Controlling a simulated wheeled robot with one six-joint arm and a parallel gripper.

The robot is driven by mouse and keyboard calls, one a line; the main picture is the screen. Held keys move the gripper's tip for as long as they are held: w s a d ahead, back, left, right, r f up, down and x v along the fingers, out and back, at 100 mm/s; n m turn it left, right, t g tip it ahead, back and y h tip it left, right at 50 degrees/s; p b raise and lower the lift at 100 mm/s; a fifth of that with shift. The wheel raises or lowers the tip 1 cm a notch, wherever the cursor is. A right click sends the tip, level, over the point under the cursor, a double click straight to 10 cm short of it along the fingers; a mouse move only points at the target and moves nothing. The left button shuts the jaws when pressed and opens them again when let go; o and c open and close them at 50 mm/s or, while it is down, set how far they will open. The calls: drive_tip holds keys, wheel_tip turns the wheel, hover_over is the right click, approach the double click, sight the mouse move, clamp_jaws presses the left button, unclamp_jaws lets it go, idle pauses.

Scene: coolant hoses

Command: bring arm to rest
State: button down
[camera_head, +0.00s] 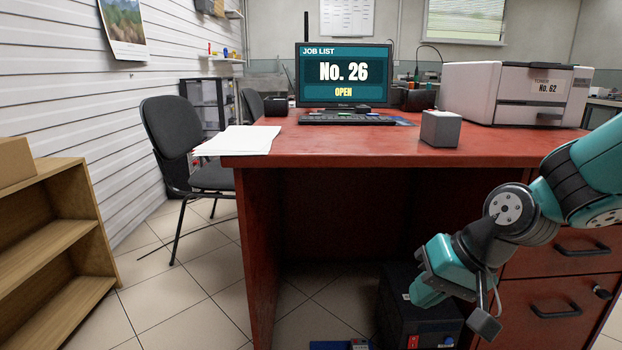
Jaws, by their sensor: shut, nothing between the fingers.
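My arm reaches in from the right edge in teal and dark grey, bent at the wrist. My gripper (430,288) hangs low in front of the red desk (330,142), below its top and left of its drawers. It is shut and holds nothing. From this view it overlaps a black box (395,305) on the floor under the desk. I cannot tell how far apart the two are.
The desk bears a monitor (344,75) reading "JOB LIST No. 26 OPEN", papers (238,141), a grey box (441,128) and a printer (485,95) marked No. 62. A chair (168,130) and wooden shelf (60,240) stand left.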

drive_tip(key=s+a+r+n+g+h+p, duration=0.1)
drive_tip(key=s+r+n+p, duration=0.1)
drive_tip(key=s+r+n, duration=0.5)
drive_tip(key=s+a+r+g+p, duration=0.15)
drive_tip(key=s+r, duration=0.25)
drive_tip(key=s, duration=0.7)
wheel_tip(320, 180, up, 36)
drive_tip(key=p, duration=3.6)
drive_tip(key=shift+w+d+p, duration=0.15)
drive_tip(key=shift+w+p, duration=0.15)
drive_tip(key=shift+p, duration=0.05)
drive_tip(key=shift+r, duration=0.1)
drive_tip(key=shift+s, duration=0.1)
